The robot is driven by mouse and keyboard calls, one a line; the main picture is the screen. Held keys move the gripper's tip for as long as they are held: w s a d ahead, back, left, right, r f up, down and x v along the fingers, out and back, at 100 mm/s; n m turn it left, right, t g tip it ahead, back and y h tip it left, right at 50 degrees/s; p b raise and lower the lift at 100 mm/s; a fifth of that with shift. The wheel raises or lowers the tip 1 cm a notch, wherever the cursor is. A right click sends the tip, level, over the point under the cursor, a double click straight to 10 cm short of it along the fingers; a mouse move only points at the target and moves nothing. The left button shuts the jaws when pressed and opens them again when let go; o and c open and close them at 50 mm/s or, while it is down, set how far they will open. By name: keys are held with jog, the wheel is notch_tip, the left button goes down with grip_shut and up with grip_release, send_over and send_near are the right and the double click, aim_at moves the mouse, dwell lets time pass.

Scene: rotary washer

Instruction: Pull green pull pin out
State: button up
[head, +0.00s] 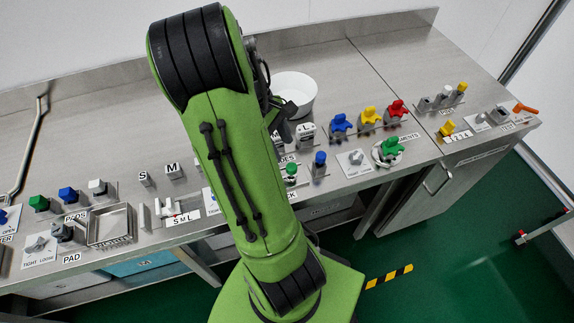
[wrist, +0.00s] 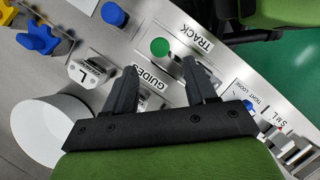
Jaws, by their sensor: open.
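The green pull pin (wrist: 160,47) shows in the wrist view as a round green top beside the TRACK label. In the head view the green pin (head: 291,170) stands near the front edge of the bench, just right of my arm. My gripper (wrist: 162,66) is open and empty, its two dark fingers pointing toward the green pin. The pin lies just beyond the fingertips, between their lines, apparently not touched. How far the gripper is above it I cannot tell. In the head view my arm hides most of the gripper.
A blue pin (wrist: 113,14) stands close to the green one. A metal block marked L (wrist: 90,72) and a white bowl (wrist: 50,130) are on the other side. A green star knob (head: 390,148) and blue, yellow and red knobs stand to the right in the head view.

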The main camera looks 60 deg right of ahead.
aim_at(291, 166)
jog(key=b+x, duration=0.2)
jog(key=x, duration=0.5)
jog(key=shift+s+f, duration=0.1)
jog(key=shift+f, duration=0.05)
jog(key=shift+c, duration=0.3)
grip_shut()
